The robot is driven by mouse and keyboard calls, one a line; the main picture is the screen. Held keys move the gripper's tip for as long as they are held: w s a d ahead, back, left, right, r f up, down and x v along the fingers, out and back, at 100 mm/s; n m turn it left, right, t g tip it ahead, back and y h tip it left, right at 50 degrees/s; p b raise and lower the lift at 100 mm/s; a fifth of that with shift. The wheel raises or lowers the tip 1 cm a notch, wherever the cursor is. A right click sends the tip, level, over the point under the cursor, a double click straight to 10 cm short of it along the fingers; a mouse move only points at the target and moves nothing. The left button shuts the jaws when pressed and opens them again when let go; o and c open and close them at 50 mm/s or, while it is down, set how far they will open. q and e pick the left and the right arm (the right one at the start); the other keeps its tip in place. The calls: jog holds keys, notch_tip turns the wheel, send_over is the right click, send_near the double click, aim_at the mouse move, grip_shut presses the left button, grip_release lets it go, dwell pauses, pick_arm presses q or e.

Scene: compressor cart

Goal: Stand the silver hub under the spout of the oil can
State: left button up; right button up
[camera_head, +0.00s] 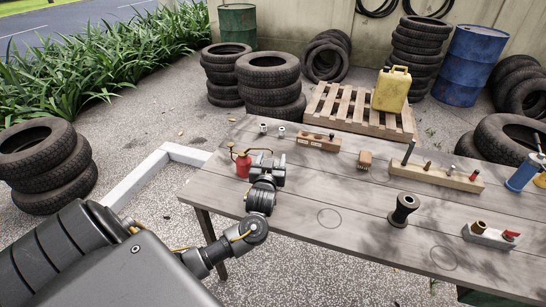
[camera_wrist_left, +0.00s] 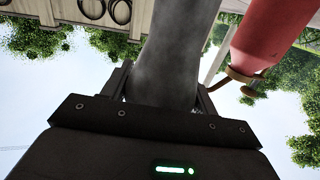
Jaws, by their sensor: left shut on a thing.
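The red oil can (camera_head: 243,167) stands near the table's left edge, its thin spout (camera_head: 261,150) reaching to the right over my left gripper (camera_head: 268,165). In the left wrist view the can (camera_wrist_left: 278,35) shows at the upper right, beside the held thing. My left gripper (camera_wrist_left: 160,95) is shut on a smooth grey cylinder (camera_wrist_left: 175,55), which looks like the silver hub. In the head view the gripper mostly hides it. Whether its foot touches the table cannot be told. My right gripper is not in view.
Two small metal pieces (camera_head: 272,129) and a wooden block (camera_head: 318,140) lie behind the gripper. A brush (camera_head: 365,159) and a tool rack (camera_head: 436,174) stand farther right. A dark spool (camera_head: 403,210) stands at mid-table.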

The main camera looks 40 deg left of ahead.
pick_arm(q)
jog(key=w+a, duration=0.1)
jog(key=w+f, duration=0.1)
jog(key=w, duration=0.1)
jog(key=shift+a+f, duration=0.2)
jog(key=shift+a, duration=0.15)
jog(key=o, duration=1.3)
jog(key=shift+f, duration=0.15)
jog(key=shift+s+d, duration=0.1)
jog(key=shift+s, duration=0.05)
jog(key=v, duration=1.1)
jog(key=shift+s+d, duration=0.2)
jog(key=shift+s, duration=0.15)
